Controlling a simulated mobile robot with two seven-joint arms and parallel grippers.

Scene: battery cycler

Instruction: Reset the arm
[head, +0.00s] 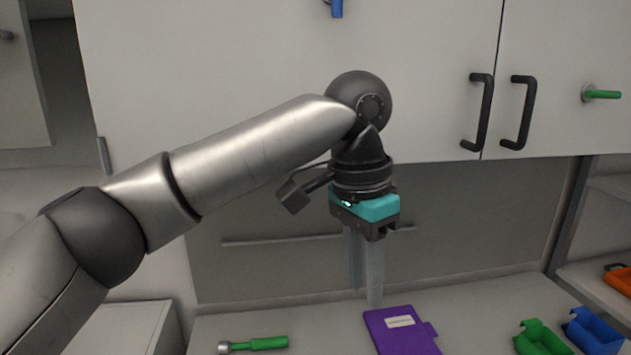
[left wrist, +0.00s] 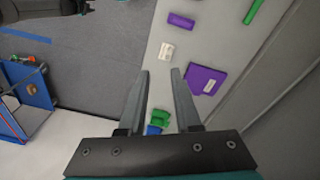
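My left arm (head: 260,145) comes in from the left, and its gripper (head: 364,298) points down above the counter in front of the wall cabinets. In the left wrist view the two fingers of this gripper (left wrist: 161,71) stand apart with nothing held between them. A flat purple case (head: 402,335) with a white label lies on the counter just below and right of the fingertips, and it also shows in the left wrist view (left wrist: 200,84). My right gripper cannot be made out in either view.
A green-handled tool (head: 268,343) lies on the counter to the left. A green bin (head: 540,337) and a blue bin (head: 592,333) stand at the right. Cabinet doors with black handles (head: 483,112) are close behind the arm. A blue frame (left wrist: 28,92) stands left in the wrist view.

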